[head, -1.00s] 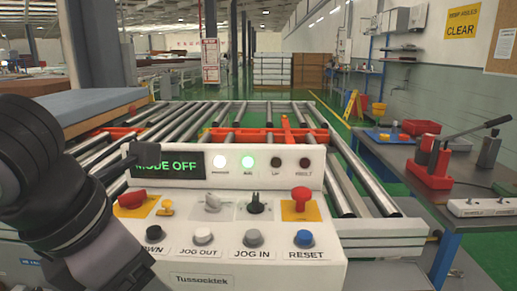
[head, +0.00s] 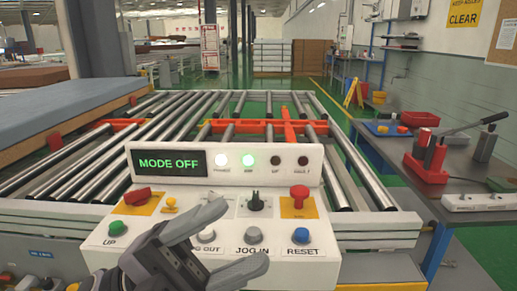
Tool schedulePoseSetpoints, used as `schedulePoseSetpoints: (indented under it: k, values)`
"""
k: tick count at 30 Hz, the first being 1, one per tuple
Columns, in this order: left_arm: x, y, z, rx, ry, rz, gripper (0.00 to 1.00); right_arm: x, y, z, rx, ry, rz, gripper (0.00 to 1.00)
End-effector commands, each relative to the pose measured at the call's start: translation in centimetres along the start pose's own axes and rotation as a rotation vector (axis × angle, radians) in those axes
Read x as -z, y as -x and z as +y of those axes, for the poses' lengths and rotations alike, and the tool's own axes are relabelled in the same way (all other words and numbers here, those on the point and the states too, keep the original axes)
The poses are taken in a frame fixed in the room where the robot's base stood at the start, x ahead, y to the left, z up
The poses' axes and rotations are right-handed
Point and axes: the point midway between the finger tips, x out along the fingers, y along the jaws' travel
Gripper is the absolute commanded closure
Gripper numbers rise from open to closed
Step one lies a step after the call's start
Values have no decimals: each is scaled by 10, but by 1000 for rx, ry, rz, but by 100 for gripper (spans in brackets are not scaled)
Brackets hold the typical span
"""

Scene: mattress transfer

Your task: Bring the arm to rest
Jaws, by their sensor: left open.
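My left gripper (head: 236,238) is low in the head view, in front of the control panel (head: 97,262). Its two grey fingers are spread apart and nothing is between them. The fingers cover part of the JOG OUT label and the middle of the panel's lower row. The panel's display (head: 166,162) reads MODE OFF, with two lit lamps (head: 248,160) beside it. A green UP button (head: 117,229), a blue RESET button (head: 301,236) and a red knob (head: 299,196) on a yellow plate show on the panel. My right gripper is not in view.
A roller conveyor (head: 402,222) with metal rollers lies behind the panel. A blue mattress (head: 62,115) lies at the left. A grey workbench (head: 410,187) with a red lever press (head: 428,160) and a red bin (head: 419,119) stands at the right.

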Motion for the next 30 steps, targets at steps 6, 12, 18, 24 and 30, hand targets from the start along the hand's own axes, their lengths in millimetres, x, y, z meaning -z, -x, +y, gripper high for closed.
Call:
schedulePoseSetpoints:
  k: [6, 12, 18, 24, 30]
  values:
    - [-69, 72, 12, 291, 255, -479, 32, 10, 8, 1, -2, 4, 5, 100]
    - [-100, 175, 72, 445, 500, -962, 32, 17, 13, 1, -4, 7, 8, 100]
    - [-68, 284, 164, 496, 773, -1442, 32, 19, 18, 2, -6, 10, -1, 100]
    - [-9, 346, 230, 478, 980, -1752, 32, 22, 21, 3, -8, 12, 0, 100]
    - [17, 363, 252, 463, 1056, -1854, 32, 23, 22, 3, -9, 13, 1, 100]
